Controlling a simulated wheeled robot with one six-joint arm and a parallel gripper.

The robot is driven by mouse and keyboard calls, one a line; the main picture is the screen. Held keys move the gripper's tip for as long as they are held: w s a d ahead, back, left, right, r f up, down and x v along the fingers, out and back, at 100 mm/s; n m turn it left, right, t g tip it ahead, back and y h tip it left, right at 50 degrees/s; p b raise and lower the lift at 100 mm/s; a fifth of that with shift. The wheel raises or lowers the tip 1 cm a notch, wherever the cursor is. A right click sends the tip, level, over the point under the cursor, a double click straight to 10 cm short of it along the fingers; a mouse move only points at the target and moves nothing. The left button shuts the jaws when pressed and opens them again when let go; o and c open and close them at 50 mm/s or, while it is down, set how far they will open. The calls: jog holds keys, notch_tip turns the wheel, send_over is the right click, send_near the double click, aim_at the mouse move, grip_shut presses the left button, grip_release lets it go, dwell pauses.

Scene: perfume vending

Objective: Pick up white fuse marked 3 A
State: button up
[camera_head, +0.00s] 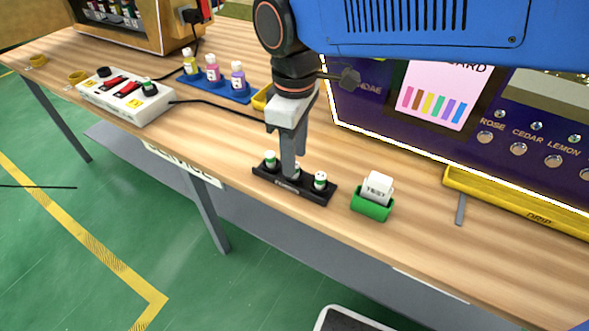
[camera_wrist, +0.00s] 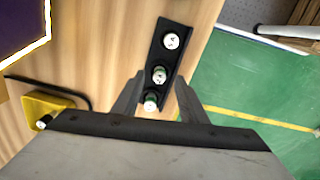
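A black fuse holder (camera_head: 293,190) stands near the front edge of the table, with three small white fuses with green bands in a row. The fuses are at the left (camera_head: 270,159), in the middle (camera_head: 296,173) and at the right (camera_head: 320,181). In the wrist view, the far fuse (camera_wrist: 171,41), middle fuse (camera_wrist: 159,75) and near fuse (camera_wrist: 151,102) show marked tops, too small to read surely. My gripper (camera_wrist: 160,80) is open, pointing down, its fingertips on either side of the middle fuse. In the head view, my gripper (camera_head: 291,170) partly hides that fuse. Contact is not visible.
A green holder (camera_head: 372,207) with a white TEST block stands right of the fuse holder. A white switch box (camera_head: 128,98) and a blue tray (camera_head: 238,95) of bottles are to the left. A purple machine (camera_head: 380,125) and yellow drip tray (camera_head: 520,206) stand behind and right.

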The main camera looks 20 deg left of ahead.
jog(key=shift+f, duration=0.9)
grip_shut()
jog(key=shift+r, duration=0.1)
